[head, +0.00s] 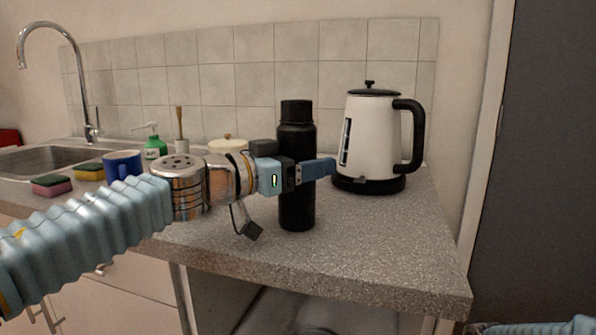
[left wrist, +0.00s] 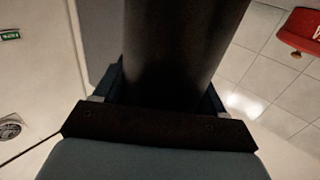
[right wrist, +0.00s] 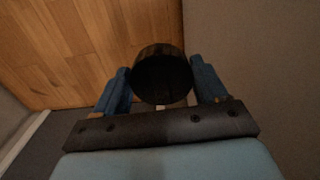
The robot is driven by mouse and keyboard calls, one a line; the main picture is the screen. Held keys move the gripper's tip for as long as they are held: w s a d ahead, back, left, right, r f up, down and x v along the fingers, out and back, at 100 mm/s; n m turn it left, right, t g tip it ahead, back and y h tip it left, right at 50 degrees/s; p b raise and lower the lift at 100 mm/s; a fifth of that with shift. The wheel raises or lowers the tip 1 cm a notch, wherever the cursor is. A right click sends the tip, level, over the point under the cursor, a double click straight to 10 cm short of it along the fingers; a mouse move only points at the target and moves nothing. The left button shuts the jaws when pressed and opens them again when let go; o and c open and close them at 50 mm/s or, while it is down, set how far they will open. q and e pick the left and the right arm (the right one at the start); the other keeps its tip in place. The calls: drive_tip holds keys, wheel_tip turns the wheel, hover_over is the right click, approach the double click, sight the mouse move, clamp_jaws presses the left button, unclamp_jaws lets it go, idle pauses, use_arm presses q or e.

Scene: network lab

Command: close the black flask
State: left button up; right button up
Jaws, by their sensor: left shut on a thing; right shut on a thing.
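The black flask (head: 297,206) is upright at the counter's front part, in the middle of the head view. Its top is a narrower black neck (head: 296,112); its opening is not visible. My left gripper (head: 318,169) is shut around the flask's upper body, reaching from the left. The left wrist view shows the dark flask (left wrist: 178,45) between the fingers. My right gripper (right wrist: 162,92) is shut on a short round black cap (right wrist: 160,76), seen in the right wrist view. The cap is away from the flask. In the head view only pale-blue right arm parts show at the bottom right corner.
A white kettle (head: 372,135) stands right of the flask on the grey counter (head: 385,245). At left are a blue mug (head: 122,164), sponges (head: 52,185), a green soap bottle (head: 155,148) and the sink (head: 45,160). Counter space in front of the kettle is clear.

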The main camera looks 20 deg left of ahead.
sight(298, 118)
use_arm(q)
drive_tip(key=shift+r, duration=0.2)
use_arm(e)
drive_tip(key=shift+r, duration=0.15)
use_arm(q)
drive_tip(key=shift+r+p, duration=0.9)
drive_tip(key=shift+r, duration=0.15)
use_arm(e)
drive_tip(key=shift+r, duration=0.8)
use_arm(q)
drive_tip(key=s+r+p, duration=0.2)
drive_tip(key=r, duration=0.1)
drive_tip(key=s+r+p, duration=0.1)
drive_tip(key=r+p, duration=0.1)
drive_tip(key=shift+s+a+r, duration=0.1)
drive_tip(key=shift+s+r, duration=0.05)
drive_tip(key=shift+s, duration=0.15)
use_arm(e)
wheel_tip(298, 118, up, 4)
drive_tip(key=shift+f+b, duration=0.3)
use_arm(q)
drive_tip(key=s+r, duration=0.5)
drive_tip(key=s, duration=0.5)
drive_tip(key=shift+s+a+r, duration=0.15)
drive_tip(key=shift+s+a, duration=0.05)
drive_tip(key=shift+a, duration=0.1)
